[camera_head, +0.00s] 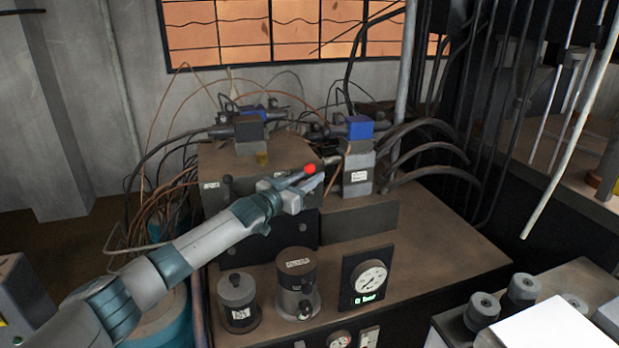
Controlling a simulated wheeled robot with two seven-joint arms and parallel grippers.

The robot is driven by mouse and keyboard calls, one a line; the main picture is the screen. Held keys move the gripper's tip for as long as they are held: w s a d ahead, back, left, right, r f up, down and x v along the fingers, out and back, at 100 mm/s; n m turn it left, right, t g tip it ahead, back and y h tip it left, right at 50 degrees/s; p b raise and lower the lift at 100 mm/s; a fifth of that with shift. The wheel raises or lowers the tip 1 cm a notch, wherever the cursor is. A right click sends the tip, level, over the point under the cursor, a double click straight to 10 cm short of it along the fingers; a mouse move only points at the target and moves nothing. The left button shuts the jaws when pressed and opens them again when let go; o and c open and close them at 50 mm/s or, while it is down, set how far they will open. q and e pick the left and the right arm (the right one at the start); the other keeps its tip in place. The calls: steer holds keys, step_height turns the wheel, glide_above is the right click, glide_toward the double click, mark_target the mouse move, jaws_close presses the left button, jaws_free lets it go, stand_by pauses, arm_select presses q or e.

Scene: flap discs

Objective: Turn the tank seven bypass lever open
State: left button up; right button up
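A small red knob (310,169), which looks like a lever's end, shows at the front right of a brown valve block (215,160). My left arm reaches in from the lower left. My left gripper (308,184) is right at the red knob and overlaps it in the view. Its fingers point to the right, and I cannot tell whether they touch the lever or are closed on it. The lever's shaft is mostly hidden behind the gripper. No label for tank seven is readable. My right gripper is not in view.
A blue-topped valve (359,128) with a grey body stands just right of the gripper, and another (250,128) sits on the block. Two dark cylinders (238,300) (296,278) and a dial gauge (370,280) stand in front. Black hoses (425,150) curve behind.

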arm_select(q)
steer(key=shift+c, duration=0.2)
jaws_close()
stand_by(1.1)
